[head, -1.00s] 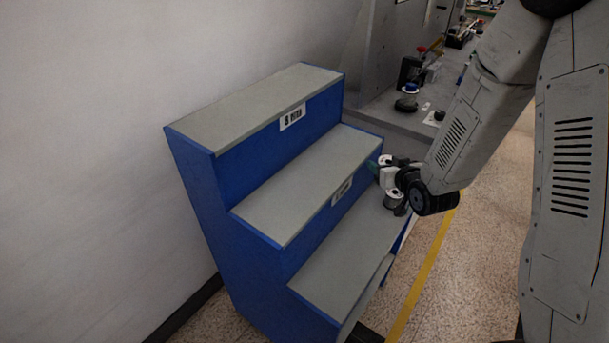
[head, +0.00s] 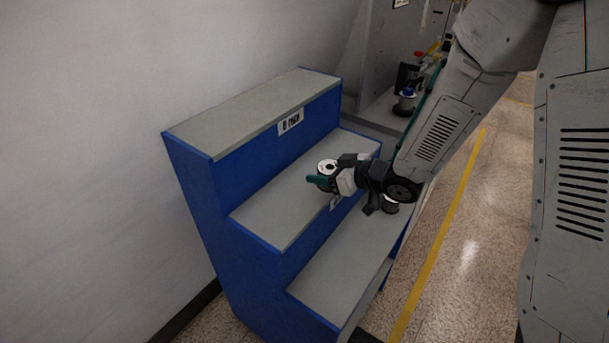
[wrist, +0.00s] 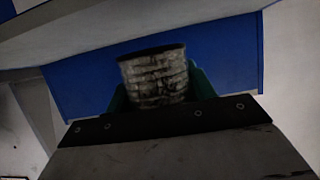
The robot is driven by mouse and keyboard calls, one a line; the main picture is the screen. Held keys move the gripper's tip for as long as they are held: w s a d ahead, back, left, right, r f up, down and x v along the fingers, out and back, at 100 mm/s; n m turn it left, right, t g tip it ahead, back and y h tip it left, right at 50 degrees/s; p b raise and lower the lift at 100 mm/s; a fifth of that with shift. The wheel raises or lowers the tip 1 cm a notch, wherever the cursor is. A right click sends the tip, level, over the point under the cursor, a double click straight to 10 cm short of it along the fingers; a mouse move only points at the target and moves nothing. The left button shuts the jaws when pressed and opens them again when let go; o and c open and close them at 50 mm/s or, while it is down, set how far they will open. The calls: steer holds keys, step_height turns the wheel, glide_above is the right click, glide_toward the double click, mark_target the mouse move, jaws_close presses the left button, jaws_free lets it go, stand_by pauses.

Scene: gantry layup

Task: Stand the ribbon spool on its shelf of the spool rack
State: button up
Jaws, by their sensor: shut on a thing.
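The ribbon spool (head: 328,165) has a pale round top with a dark hub. My gripper (head: 325,179) is shut on it with green fingers, over the middle shelf of the spool rack. In the wrist view the spool's wound, grey mottled side (wrist: 155,80) shows between the green fingers. The spool looks upright in the head view; I cannot tell whether its bottom touches the shelf. The spool rack (head: 200,225) is blue with three stepped grey shelves: top (head: 260,112), middle (head: 275,205) and bottom (head: 335,275).
The top riser bears a label (head: 290,121); the middle one's label is mostly hidden. A bench with small items (head: 405,98) is behind. The near shelf parts are clear.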

glide_above(303, 185)
steer(key=shift+s+d+f, duration=0.2)
steer(key=shift+s+d, duration=0.1)
steer(key=shift+d, duration=0.05)
steer(key=f, duration=0.3)
steer(key=shift+w+a, duration=0.25)
steer(key=shift+a, duration=0.1)
steer(key=shift+f, duration=0.3)
steer(key=shift+f, duration=0.15)
steer(key=o, duration=1.3)
steer(key=shift+s+d+r, duration=0.1)
steer(key=shift+r, duration=0.1)
steer(key=v, duration=1.1)
steer(key=shift+s+d, duration=0.2)
steer(key=shift+d, duration=0.1)
